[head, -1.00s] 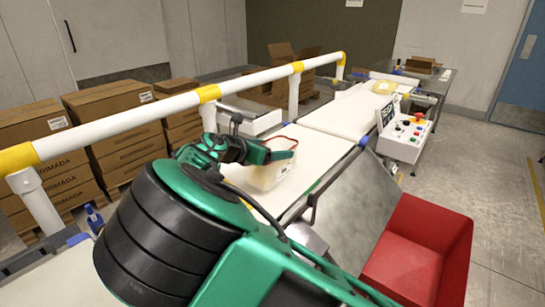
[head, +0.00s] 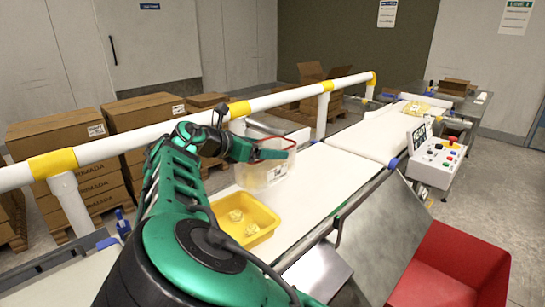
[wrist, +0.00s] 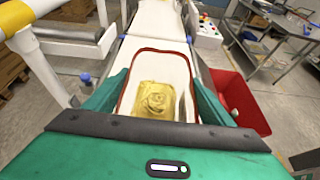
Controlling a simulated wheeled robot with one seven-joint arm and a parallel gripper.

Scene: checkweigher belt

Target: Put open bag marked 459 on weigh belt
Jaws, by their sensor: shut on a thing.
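My gripper (head: 272,153) is shut on an open clear bag (head: 268,174) with a red rim and a pale label. I cannot read the number on it. The bag hangs upright over the near white belt (head: 318,185), just beyond a yellow tray; whether its base touches is unclear. In the wrist view, my gripper (wrist: 155,85) has a finger on each side of the bag's red mouth (wrist: 122,80), and something yellow shows through the mouth. A farther white belt (head: 362,138) lies beside the control box and display.
The yellow tray (head: 262,231) with pale yellow lumps sits on the near belt. A white and yellow rail (head: 200,118) runs along the left. The control box (head: 440,160) and red bin (head: 455,265) are on the right. A yellow bag (head: 418,110) lies farther along.

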